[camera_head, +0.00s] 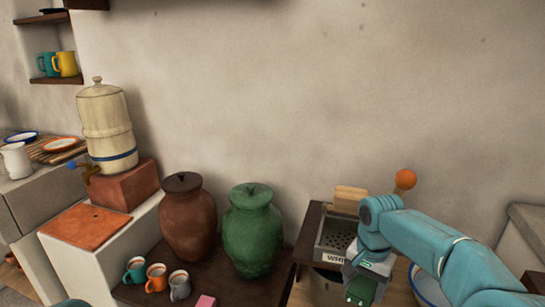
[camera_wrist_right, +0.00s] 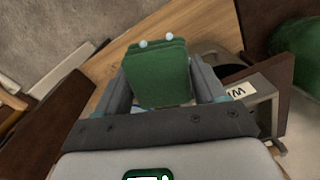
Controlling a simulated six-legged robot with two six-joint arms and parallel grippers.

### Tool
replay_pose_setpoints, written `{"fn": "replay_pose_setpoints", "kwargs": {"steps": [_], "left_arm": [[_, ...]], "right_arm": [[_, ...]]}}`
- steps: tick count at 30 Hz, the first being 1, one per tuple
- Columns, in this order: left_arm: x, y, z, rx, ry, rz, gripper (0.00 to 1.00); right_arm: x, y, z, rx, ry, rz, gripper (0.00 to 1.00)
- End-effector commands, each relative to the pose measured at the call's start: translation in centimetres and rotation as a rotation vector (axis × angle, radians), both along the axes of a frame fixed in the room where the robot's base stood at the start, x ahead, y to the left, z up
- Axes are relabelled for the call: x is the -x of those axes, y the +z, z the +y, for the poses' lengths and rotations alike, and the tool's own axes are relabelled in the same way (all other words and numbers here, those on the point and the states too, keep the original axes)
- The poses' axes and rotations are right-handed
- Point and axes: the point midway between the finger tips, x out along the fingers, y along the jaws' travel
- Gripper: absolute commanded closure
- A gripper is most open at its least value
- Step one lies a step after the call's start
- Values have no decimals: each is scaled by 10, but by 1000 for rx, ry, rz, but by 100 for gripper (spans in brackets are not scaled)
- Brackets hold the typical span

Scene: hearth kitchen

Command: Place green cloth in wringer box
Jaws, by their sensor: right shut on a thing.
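The green cloth (camera_head: 360,290) is a folded, dark green bundle. It also shows in the right wrist view (camera_wrist_right: 158,72), between the two fingers. My right gripper (camera_head: 366,276) is shut on it. The wringer box (camera_head: 329,238) is a grey box with a perforated dark plate inside and a white label, partly hidden by my right arm. In the head view the gripper and cloth overlap the front right of the box, below its rim. The box's label edge shows at the right of the wrist view (camera_wrist_right: 238,93). My left gripper is out of view.
An orange ball-topped handle (camera_head: 405,179) and a wooden block (camera_head: 349,198) stand at the box's back. A green lidded jar (camera_head: 252,232) and a brown jar (camera_head: 188,220) stand to its left. A white basin (camera_head: 428,287) is at the right, partly behind my arm.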

Motion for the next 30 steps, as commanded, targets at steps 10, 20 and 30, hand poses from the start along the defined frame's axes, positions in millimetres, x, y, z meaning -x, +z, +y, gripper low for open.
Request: {"fn": "replay_pose_setpoints", "kwargs": {"steps": [10, 20, 30], "left_arm": [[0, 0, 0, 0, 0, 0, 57], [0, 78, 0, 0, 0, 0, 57], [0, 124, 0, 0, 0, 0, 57]], "right_arm": [[37, 53, 18, 0, 336, 0, 60], [46, 89, 16, 4, 522, 3, 60], [56, 102, 15, 2, 657, 2, 60]]}}
